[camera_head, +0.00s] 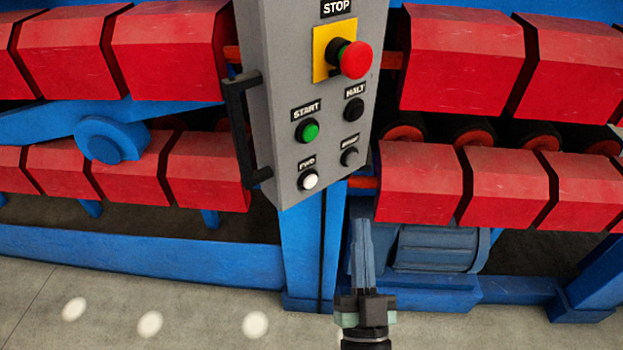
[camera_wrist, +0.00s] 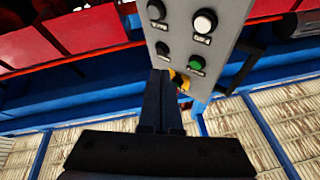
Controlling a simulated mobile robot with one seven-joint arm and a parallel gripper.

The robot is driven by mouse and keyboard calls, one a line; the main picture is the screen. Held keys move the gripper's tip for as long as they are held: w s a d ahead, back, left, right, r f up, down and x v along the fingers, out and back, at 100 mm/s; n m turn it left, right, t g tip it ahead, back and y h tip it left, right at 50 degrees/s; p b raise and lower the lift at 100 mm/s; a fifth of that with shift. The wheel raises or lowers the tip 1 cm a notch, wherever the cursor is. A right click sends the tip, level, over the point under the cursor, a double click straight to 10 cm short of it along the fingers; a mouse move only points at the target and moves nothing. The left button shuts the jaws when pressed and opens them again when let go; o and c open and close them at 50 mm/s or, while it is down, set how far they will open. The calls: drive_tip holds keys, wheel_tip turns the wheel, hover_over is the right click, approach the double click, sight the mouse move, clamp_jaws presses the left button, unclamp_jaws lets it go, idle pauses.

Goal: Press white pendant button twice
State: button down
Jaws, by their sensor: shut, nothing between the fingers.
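The white pendant button (camera_head: 308,180), under a label reading FWD, is at the lower left of the grey pendant panel (camera_head: 285,75). It also shows at the top of the wrist view (camera_wrist: 204,22), where the panel appears upside down. My gripper (camera_head: 361,222) is shut and empty, below and to the right of the white button, apart from it in the head view. In the wrist view the shut fingers (camera_wrist: 160,75) overlap the panel's edge near the green button; I cannot tell the gap in depth.
The panel also bears a green START button (camera_head: 307,131), a black HALT button (camera_head: 354,110), another black knob (camera_head: 349,157) and a red STOP button (camera_head: 354,60) on a yellow plate. A black handle (camera_head: 238,130) juts from its left side. Red-and-blue machinery stands behind.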

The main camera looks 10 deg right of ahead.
drive_tip(key=b, duration=0.3)
approach(316, 177)
wheel_tip(316, 177, up, 3)
drive_tip(key=w+d, duration=0.3)
drive_tip(key=shift+w+a+b, duration=0.45)
drive_tip(key=shift+w+a, duration=0.05)
drive_tip(key=shift+w, duration=0.1)
drive_tip(key=shift+f, duration=0.1)
idle(1.1)
drive_tip(key=shift+w+a+b, duration=0.2)
drive_tip(key=shift+w+b, duration=0.1)
drive_tip(key=shift+w, duration=0.05)
drive_tip(key=shift+w+a+b, duration=0.25)
drive_tip(key=shift+w+b, duration=0.05)
drive_tip(key=shift+w, duration=0.15)
idle(0.7)
drive_tip(key=shift+s, duration=0.1)
drive_tip(key=shift+s+d, duration=0.45)
drive_tip(key=shift+s, duration=0.25)
